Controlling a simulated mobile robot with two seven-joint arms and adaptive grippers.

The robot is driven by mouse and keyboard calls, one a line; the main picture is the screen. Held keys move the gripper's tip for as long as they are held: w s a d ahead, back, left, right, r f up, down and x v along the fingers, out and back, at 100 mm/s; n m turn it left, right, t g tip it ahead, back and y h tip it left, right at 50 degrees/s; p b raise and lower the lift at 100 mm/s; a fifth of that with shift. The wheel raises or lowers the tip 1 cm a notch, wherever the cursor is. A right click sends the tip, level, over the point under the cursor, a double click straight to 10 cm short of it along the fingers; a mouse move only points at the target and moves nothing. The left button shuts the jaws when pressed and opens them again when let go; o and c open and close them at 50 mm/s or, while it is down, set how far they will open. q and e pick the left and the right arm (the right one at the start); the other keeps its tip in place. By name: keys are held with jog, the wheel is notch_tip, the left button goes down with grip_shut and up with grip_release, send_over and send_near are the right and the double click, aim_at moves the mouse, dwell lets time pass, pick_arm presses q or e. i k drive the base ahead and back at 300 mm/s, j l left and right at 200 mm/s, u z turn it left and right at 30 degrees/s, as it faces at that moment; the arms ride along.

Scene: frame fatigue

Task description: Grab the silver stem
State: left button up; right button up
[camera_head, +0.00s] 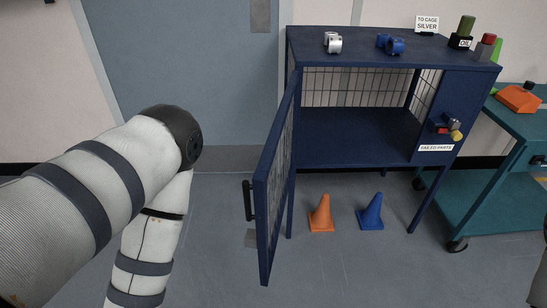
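A silver stem (334,45), a short clamp-like part, lies on top of the dark blue cage cabinet (350,62), towards its left end. A similar blue stem (391,46) lies to its right on the same top. A sign (427,24) reading "TO CAGE SILVER" stands at the back of the top. The cage's mesh door (277,180) stands open on the left, and the shelf inside looks empty. My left arm reaches in from the left, well apart from the silver stem; its gripper is out of view. My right gripper does not show.
An orange cone (321,214) and a blue cone (371,213) stand on the floor under the cabinet. An oil can (463,35) and other bottles stand on the top's right end. A teal cart (490,200) stands at right. Floor before the cabinet is clear.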

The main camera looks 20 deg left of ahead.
aim_at(334, 42)
jog(key=i+j+z, duration=0.15)
jog(key=j, duration=0.55)
jog(key=j+z, duration=0.2)
jog(key=j, duration=0.5)
jog(key=i, duration=0.05)
